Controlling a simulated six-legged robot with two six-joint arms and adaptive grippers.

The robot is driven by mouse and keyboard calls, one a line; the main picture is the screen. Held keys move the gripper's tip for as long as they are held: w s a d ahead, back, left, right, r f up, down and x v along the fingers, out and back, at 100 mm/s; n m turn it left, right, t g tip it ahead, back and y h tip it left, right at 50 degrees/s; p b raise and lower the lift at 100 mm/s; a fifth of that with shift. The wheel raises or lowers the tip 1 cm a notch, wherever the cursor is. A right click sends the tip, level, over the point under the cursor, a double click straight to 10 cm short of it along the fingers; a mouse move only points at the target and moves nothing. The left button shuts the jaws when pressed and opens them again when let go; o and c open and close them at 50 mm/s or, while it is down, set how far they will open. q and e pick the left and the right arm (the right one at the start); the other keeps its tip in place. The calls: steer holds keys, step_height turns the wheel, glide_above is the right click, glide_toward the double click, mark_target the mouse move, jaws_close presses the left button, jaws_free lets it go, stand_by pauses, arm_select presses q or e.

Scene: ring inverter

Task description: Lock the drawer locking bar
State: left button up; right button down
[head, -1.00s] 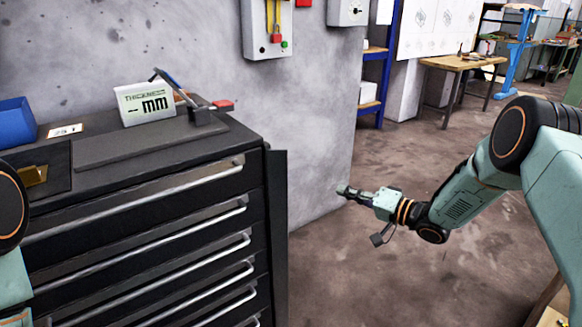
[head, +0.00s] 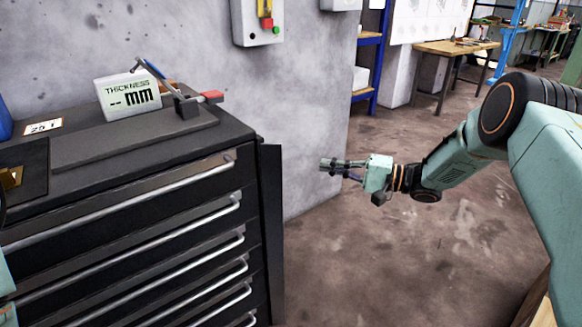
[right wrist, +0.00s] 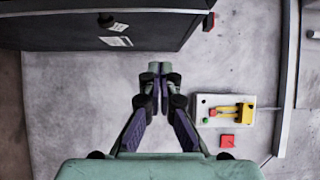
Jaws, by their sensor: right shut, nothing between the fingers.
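The black drawer cabinet (head: 130,205) stands at the left of the head view, its drawers closed. The drawer locking bar (head: 271,235) is a dark upright strip at the cabinet's front right edge. It stands out to the side, clear of the drawer fronts. My right gripper (head: 323,165) is shut and empty, in the air to the right of the bar with a gap between them. In the right wrist view its fingers (right wrist: 160,69) are together, below the dark cabinet side (right wrist: 110,25). My left gripper is not in view.
A thickness gauge (head: 129,96) and a tool with a red handle (head: 211,97) sit on the cabinet top. A grey wall (head: 310,100) rises behind, with a control box (head: 257,37). The floor (head: 400,250) below my right arm is clear.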

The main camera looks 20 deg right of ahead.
steer(key=w+a+b, duration=0.2)
steer(key=a+b, duration=0.1)
steer(key=a, duration=0.6)
steer(key=shift+w+b, duration=0.2)
steer(key=shift+b, duration=0.15)
steer(key=shift+s, duration=0.1)
stand_by(0.4)
steer(key=shift+a, duration=0.1)
steer(key=shift+s+m+t+h+p, duration=0.2)
steer(key=shift+m+t+h+p, duration=0.1)
steer(key=shift+t+p, duration=0.15)
steer(key=shift+s+a+m+t+h+p, duration=0.1)
steer(key=shift+s+m+t+h+p, duration=0.1)
steer(key=shift+m+t+h+p, duration=0.3)
